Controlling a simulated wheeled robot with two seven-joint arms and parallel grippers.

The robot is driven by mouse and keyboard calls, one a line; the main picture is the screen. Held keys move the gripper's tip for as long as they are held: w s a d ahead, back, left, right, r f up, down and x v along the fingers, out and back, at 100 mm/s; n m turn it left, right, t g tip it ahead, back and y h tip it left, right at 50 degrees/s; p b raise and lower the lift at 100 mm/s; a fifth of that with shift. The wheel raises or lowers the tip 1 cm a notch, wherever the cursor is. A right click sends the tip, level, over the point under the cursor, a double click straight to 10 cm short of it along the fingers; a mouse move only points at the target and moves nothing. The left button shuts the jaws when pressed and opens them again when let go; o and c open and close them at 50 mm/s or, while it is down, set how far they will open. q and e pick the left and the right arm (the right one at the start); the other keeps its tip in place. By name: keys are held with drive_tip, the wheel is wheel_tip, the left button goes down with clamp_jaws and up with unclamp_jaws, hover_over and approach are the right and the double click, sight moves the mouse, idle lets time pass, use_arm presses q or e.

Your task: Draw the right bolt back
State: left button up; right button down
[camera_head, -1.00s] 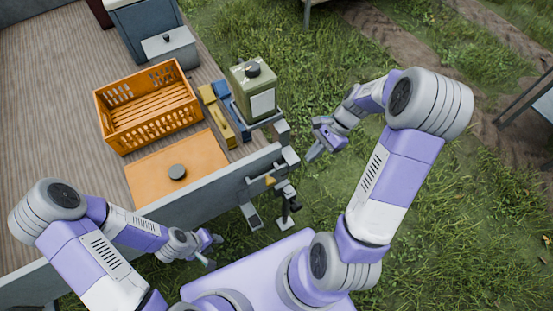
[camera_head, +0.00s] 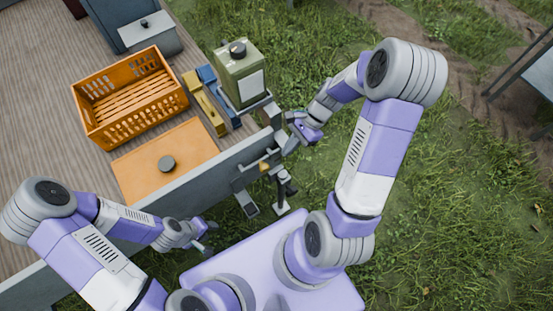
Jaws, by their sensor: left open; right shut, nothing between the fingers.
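The right bolt (camera_head: 265,167) is a small fitting with a yellowish part near the right end of the grey tailgate (camera_head: 205,181) of a wooden-floored truck bed. My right gripper (camera_head: 291,132) is shut and empty beside the tailgate's right end post, a little above and right of the bolt in the picture. I cannot tell if its fingers touch the post. My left gripper (camera_head: 209,236) is open and empty, below the tailgate in the picture and well left of the bolt.
An orange crate (camera_head: 82,103), an orange board (camera_head: 130,165) with a dark knob and a green canister (camera_head: 235,75) are on the bed. Open grass lies to the right.

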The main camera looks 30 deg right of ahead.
sight(264, 169)
drive_tip(key=a, duration=0.1)
drive_tip(key=a+f, duration=0.1)
drive_tip(key=a, duration=0.1)
drive_tip(key=a+f+b, duration=0.1)
drive_tip(key=a, duration=0.1)
drive_tip(key=shift+s+f, duration=0.2)
drive_tip(key=a, duration=0.4)
drive_tip(key=shift+s+a, duration=0.2)
drive_tip(key=shift+a, duration=0.15)
